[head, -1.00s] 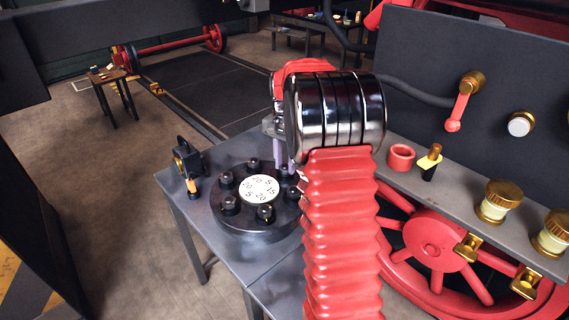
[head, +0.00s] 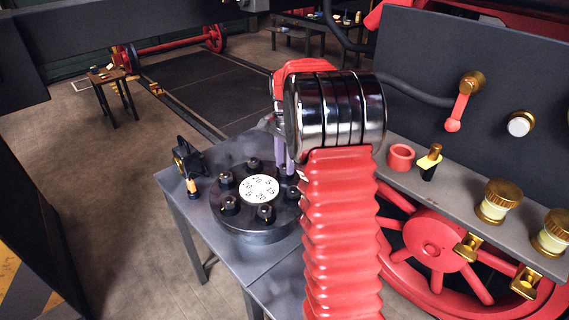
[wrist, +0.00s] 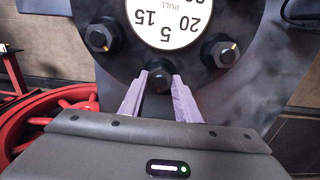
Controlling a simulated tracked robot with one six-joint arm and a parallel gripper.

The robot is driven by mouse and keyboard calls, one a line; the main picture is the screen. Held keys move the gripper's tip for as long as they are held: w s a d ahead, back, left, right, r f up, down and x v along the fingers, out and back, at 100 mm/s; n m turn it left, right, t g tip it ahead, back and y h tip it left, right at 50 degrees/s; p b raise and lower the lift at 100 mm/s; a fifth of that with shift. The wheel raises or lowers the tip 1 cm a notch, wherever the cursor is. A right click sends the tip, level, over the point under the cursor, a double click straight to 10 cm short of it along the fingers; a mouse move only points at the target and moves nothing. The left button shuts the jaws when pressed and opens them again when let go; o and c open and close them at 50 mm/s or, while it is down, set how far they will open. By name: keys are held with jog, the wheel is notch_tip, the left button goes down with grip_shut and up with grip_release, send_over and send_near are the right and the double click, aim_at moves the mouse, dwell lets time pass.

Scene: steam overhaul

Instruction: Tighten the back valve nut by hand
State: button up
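A round black flange (head: 240,222) with a ring of several dark nuts around a white numbered dial (head: 259,188) sits on a grey table. My gripper (head: 283,172) reaches down at the flange's far right side, its lilac fingers pointing down. In the wrist view my gripper (wrist: 160,76) has one finger on each side of a dark nut (wrist: 158,80), just below the dial (wrist: 168,18). The fingertips are very close to the nut; I cannot tell whether they press on it.
A small dark device (head: 186,160) with an orange-tan handle stands at the table's left edge. To the right, a grey shelf holds a red ring (head: 401,157) and a yellow-and-black piece (head: 430,162). A red wheel (head: 435,243) stands below it.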

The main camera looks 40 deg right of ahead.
aim_at(285, 165)
jog(key=o, duration=0.4)
notch_tip(285, 165, up, 14)
jog(key=shift+f, duration=0.15)
dwell(0.6)
dwell(0.5)
